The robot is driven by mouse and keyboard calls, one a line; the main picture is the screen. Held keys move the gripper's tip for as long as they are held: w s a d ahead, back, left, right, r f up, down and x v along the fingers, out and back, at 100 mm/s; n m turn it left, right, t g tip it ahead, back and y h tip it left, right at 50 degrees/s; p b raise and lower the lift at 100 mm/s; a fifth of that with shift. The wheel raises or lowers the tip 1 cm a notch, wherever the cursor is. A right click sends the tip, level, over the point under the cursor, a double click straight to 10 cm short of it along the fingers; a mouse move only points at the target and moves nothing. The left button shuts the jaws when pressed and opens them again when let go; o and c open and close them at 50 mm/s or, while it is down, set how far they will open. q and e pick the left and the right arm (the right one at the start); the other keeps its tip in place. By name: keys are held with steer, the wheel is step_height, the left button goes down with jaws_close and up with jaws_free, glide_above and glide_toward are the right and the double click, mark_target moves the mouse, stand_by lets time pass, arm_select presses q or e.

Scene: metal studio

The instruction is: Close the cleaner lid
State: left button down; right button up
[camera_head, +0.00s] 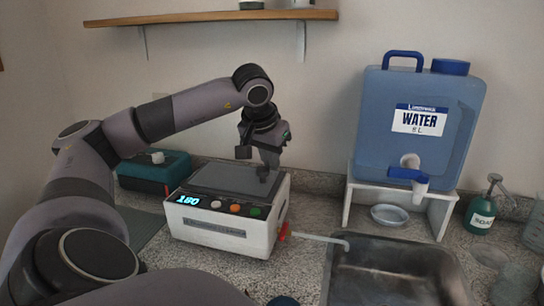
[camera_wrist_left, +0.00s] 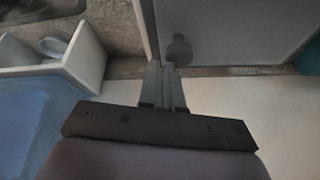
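The cleaner (camera_head: 222,226) is a white box on the counter with a lit "180" display and coloured buttons. Its grey lid (camera_head: 222,180) lies flat or nearly flat across the top; I cannot tell whether it is fully seated. My left gripper (camera_head: 265,172) is over the lid's right part, pointing down; contact is unclear. In the left wrist view the left gripper's fingers (camera_wrist_left: 163,72) are together with nothing visible between them. A grey panel, apparently the lid (camera_wrist_left: 225,30), lies beyond them with a dark rounded shape on it. My right gripper is not in view.
A blue water container (camera_head: 418,145) on a white stand (camera_head: 438,221) is to the right, above a bowl (camera_head: 389,215). A metal sink (camera_head: 395,275) is in front. A teal box (camera_head: 160,175) stands left of the cleaner. A soap bottle (camera_head: 481,213) is far right.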

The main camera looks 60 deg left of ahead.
arm_select(q)
steer(key=shift+s+d+f, duration=0.15)
steer(key=shift+d+f, duration=0.1)
steer(key=shift+f, duration=0.5)
steer(key=p+v, duration=0.1)
steer(key=v, duration=0.7)
steer(key=shift+w+a+r, duration=0.25)
steer(key=shift+a+r, duration=0.1)
